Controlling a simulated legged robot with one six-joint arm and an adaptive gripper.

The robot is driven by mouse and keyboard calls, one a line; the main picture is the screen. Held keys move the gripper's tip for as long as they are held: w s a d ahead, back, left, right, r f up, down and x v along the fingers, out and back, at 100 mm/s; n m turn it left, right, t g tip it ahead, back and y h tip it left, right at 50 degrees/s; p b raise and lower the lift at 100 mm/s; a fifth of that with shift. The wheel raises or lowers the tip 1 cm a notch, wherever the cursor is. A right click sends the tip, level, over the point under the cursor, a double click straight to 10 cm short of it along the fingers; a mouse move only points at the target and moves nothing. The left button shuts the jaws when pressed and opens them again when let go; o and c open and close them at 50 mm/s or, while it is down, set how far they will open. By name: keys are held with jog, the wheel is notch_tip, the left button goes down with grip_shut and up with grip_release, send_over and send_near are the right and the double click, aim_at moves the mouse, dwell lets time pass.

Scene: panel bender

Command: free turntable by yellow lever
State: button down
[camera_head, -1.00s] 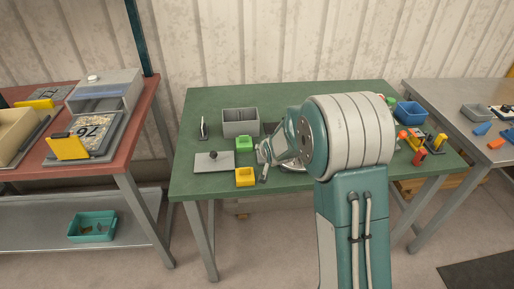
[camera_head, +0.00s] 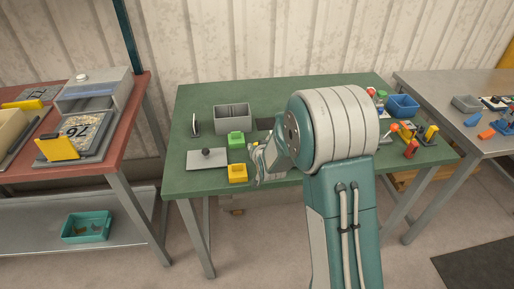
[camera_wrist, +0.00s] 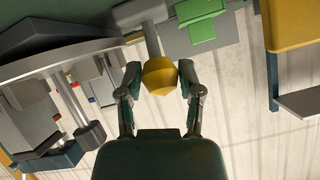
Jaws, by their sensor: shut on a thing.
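The lever's yellow knob (camera_wrist: 161,76) sits between my gripper's fingertips (camera_wrist: 161,82) in the wrist view, and the gripper is shut on it. A grey lever rod (camera_wrist: 151,40) runs from the knob towards the top edge. A grey disc-like plate (camera_wrist: 62,62) at the left of the wrist view looks like the turntable; only part of it shows. In the head view my gripper (camera_head: 256,168) is low over the green table, right of a yellow block (camera_head: 237,173). My arm hides the lever and most of the turntable there.
A green block (camera_head: 236,140) stands close left of my gripper, behind the yellow block. Coloured levers and a blue bin (camera_head: 403,106) are at right.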

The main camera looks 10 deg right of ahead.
jog(key=shift+s+f, duration=0.15)
jog(key=shift+f, duration=0.05)
jog(key=shift+c, duration=1.3)
grip_release()
jog(key=shift+r, duration=0.1)
jog(key=shift+r, duration=0.1)
jog(key=v, duration=1.1)
jog(key=shift+s, duration=0.35)
jog(key=shift+r, duration=0.1)
